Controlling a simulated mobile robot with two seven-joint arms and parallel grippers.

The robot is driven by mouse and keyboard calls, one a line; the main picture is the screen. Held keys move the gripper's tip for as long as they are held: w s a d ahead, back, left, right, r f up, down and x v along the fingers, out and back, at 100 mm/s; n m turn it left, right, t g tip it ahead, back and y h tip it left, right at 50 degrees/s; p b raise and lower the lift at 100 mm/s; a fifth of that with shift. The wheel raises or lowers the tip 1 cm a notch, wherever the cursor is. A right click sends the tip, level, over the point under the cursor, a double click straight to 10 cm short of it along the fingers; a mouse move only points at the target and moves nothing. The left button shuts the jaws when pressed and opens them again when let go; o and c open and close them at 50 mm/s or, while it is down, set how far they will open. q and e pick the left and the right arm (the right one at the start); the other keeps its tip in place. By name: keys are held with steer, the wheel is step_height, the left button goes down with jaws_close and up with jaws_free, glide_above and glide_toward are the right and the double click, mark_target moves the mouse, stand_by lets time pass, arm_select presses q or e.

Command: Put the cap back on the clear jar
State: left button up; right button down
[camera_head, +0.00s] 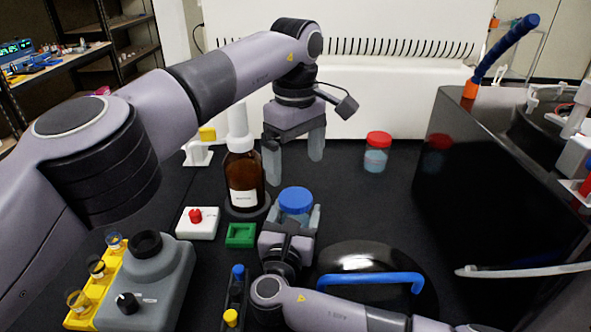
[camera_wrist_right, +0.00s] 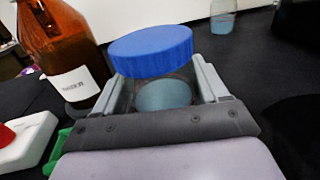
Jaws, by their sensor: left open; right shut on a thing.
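The clear jar (camera_head: 294,217) with pale blue contents stands between the fingers of my right gripper (camera_head: 290,226), which is shut on it. The blue cap (camera_head: 295,199) sits on top of the jar. In the right wrist view the blue cap (camera_wrist_right: 151,51) covers the mouth of the jar (camera_wrist_right: 165,94) and looks slightly tilted; I cannot tell whether it is screwed tight. My left gripper (camera_head: 294,155) is open and empty, above and behind the jar, with its fingers pointing down and apart from the cap.
A brown bottle (camera_head: 243,177) stands left of the jar. A red-capped jar (camera_head: 376,158) stands at the back right. A red-button box (camera_head: 197,222), a green holder (camera_head: 240,235) and a dark dome with a blue handle (camera_head: 370,281) are close by. A black box (camera_head: 490,190) is at the right.

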jaws_free()
steer(key=shift+s, duration=0.1)
arm_select(q)
steer(key=shift+r+p, duration=0.3)
arm_select(e)
steer(key=shift+s+a, duration=0.25)
steer(key=shift+s, duration=0.9)
steer(key=shift+s+a, duration=0.2)
steer(key=shift+s, duration=0.95)
steer(key=shift+s+a, duration=0.25)
steer(key=shift+s, duration=0.9)
